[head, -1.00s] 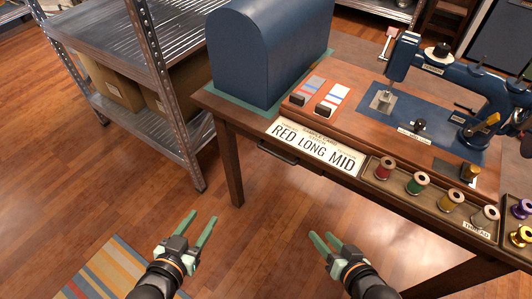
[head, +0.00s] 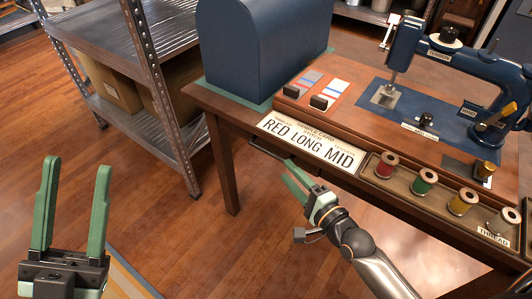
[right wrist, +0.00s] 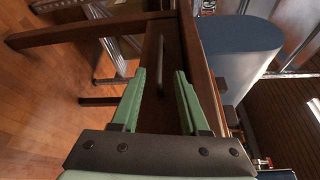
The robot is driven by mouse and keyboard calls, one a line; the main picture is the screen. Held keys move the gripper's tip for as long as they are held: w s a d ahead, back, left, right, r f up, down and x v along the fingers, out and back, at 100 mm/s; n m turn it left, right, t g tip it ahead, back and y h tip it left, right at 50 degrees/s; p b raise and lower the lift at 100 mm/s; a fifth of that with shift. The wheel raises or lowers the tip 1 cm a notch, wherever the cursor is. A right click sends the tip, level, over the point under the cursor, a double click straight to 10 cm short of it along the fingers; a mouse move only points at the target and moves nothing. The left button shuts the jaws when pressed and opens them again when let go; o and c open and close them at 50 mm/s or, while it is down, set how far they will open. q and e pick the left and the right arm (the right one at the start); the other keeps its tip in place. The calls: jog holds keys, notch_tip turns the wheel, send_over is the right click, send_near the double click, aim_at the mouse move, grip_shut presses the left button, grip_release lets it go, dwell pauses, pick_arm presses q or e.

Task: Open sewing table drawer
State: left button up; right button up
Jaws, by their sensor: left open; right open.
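The wooden sewing table (head: 222,160) stands right of centre in the head view. Its drawer sits under the front edge of the top, with a dark bar handle (head: 264,150) partly visible below the sign. In the right wrist view the handle (right wrist: 160,62) is a dark bar ahead, between the lines of the two fingers. My right gripper (head: 287,172) is open and empty, just in front of the table's front and apart from the handle as far as I can see. My left gripper (head: 77,163) is open and empty at the lower left, fingers pointing up. The drawer looks closed.
The table carries a blue domed cover (head: 250,50), a sewing machine (head: 455,65), a "RED LONG MID" sign (head: 310,144) and a thread tray (head: 395,190) with spools. A metal shelf (head: 120,45) stands at the left. Floor between shelf and table is clear.

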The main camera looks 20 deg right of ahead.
aim_at(268, 152)
pick_arm(q)
notch_tip(268, 152, down, 3)
jog(key=b, duration=0.2)
jog(key=shift+w+d+n+b, duration=0.1)
jog(key=shift+n+b, duration=0.25)
jog(key=shift+n, duration=0.05)
pick_arm(e)
jog(key=x, duration=1)
jog(key=shift+f, duration=0.1)
grip_shut()
dwell(0.4)
